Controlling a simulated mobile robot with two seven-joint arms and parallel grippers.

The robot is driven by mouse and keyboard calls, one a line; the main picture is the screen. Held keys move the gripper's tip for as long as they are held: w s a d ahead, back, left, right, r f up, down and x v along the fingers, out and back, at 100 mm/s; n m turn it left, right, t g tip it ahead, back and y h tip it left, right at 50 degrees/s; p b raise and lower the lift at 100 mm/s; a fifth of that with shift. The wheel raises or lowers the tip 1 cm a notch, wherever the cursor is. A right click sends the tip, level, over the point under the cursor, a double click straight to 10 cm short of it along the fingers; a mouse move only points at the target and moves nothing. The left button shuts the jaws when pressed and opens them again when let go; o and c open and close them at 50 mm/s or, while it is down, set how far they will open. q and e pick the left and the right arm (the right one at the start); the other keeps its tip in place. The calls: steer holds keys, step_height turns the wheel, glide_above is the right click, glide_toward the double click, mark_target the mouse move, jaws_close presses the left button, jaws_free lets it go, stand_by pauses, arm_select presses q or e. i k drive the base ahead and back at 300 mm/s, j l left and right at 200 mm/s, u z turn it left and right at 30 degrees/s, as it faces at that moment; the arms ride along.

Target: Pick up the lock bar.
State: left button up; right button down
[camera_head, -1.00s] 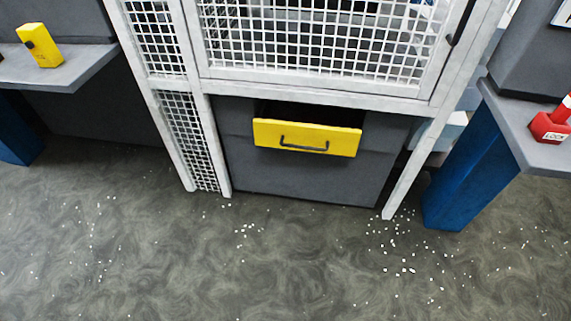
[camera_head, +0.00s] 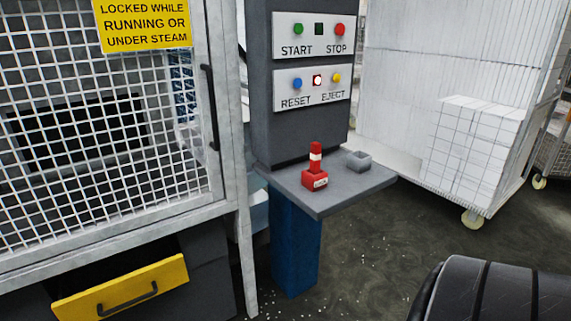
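The lock bar is probably the red piece (camera_head: 315,172) with a white band and a small white label, standing upright on the grey shelf (camera_head: 336,197) of the control pedestal. Nothing touches it except the shelf under it. Neither of my grippers shows. A dark rounded part at the bottom right corner seems to be mine, and no fingers are visible on it.
A small grey open box (camera_head: 358,160) sits on the shelf right of the red piece. The button panel (camera_head: 312,37) rises behind. The mesh guard door (camera_head: 115,130) and yellow-fronted drawer (camera_head: 120,288) are at left. A wheeled mesh cart (camera_head: 470,150) stands at right.

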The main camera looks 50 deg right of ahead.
mark_target(315, 148)
steer(key=z, duration=1.8)
steer(key=i+z, duration=0.2)
steer(key=i, duration=0.5)
steer(key=i+j+z, duration=0.2)
steer(key=i, duration=0.45)
steer(key=l, duration=0.1)
